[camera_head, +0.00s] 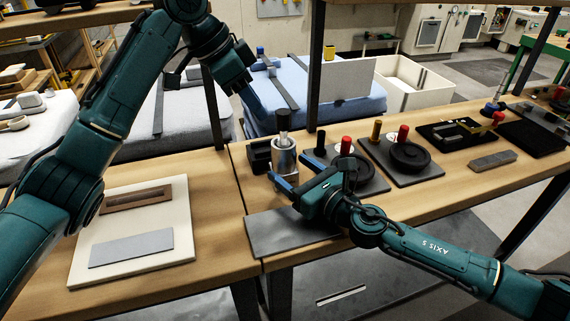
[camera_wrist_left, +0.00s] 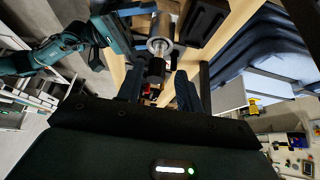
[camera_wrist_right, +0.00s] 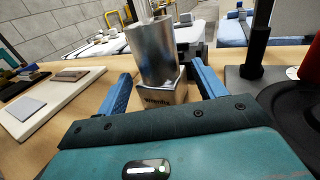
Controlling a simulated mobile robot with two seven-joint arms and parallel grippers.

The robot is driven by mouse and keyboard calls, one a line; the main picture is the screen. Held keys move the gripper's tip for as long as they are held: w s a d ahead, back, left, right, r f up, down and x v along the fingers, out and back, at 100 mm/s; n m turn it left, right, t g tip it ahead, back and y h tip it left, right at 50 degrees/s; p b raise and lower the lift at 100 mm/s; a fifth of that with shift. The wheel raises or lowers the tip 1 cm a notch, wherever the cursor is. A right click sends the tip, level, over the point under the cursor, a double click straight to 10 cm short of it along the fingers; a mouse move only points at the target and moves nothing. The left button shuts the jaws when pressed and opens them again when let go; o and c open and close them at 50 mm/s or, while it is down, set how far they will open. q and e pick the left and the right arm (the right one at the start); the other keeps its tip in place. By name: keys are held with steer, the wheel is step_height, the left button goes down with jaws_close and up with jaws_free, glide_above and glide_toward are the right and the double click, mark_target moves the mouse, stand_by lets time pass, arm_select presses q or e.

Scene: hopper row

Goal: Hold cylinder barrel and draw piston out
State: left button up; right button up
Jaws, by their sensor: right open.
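The metal cylinder barrel (camera_head: 284,160) stands upright on the bench, with the dark knob of its piston (camera_head: 283,119) above it. In the right wrist view the shiny barrel (camera_wrist_right: 156,52) stands in a block-like base (camera_wrist_right: 163,96). My right gripper (camera_head: 298,174) is open low at the barrel, with a blue finger on either side and visible gaps. My left gripper (camera_head: 254,100) is open, above and to the left of the piston. In the left wrist view the black piston knob (camera_wrist_left: 155,71) shows between and beyond the fingers, apart from them.
A black block (camera_head: 259,157) stands close left of the barrel. Plates with black round wheels and red knobs (camera_head: 346,145) stand to the right. A grey mat (camera_head: 275,238) lies in front. A cream board (camera_head: 90,262) with two flat pieces lies at the left.

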mark_target(291, 170)
steer(key=shift+x, duration=1.6)
steer(key=shift+c, duration=0.6)
steer(key=c, duration=0.7)
